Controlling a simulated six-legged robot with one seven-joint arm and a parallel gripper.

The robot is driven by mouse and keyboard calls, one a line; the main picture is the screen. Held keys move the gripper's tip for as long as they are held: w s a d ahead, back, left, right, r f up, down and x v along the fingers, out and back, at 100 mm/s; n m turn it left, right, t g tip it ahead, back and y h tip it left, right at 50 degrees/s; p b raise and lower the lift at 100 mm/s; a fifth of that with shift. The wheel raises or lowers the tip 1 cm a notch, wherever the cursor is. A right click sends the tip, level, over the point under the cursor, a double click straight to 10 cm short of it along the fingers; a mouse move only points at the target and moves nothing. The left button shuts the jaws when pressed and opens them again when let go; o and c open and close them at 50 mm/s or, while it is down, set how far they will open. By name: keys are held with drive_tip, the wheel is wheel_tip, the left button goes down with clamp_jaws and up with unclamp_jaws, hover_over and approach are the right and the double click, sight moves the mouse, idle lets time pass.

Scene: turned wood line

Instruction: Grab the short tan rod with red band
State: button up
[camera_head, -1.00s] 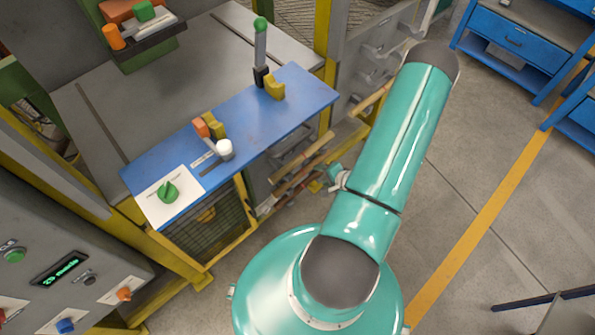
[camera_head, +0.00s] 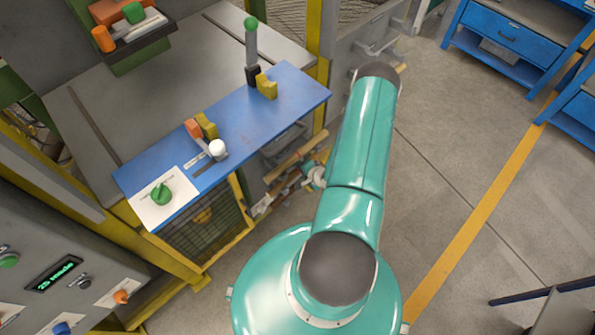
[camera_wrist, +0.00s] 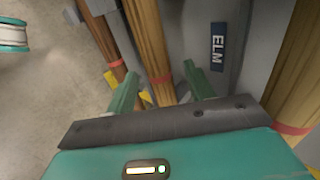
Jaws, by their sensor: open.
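In the wrist view, my gripper (camera_wrist: 160,70) is open, with one green finger on each side of a tan rod (camera_wrist: 147,38) with a red band. The band lies between the fingers, and I see a gap on both sides. A browner rod with a red band (camera_wrist: 100,38) is left of the left finger. A thick tan rod with a red band (camera_wrist: 296,85) is at the right edge. Which rod is the short one I cannot tell for sure. In the head view, tan rods (camera_head: 297,157) lie beside the bench, and my arm hides part of that area.
A grey panel labelled ELM (camera_wrist: 217,47) stands behind the rods. A blue-topped bench (camera_head: 225,125) with levers and a knob is left of my arm. A control box (camera_head: 60,270) is at lower left.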

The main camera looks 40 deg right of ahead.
drive_tip(key=c, duration=1.1)
drive_tip(key=shift+c, duration=0.2)
drive_tip(key=shift+s+r, duration=0.1)
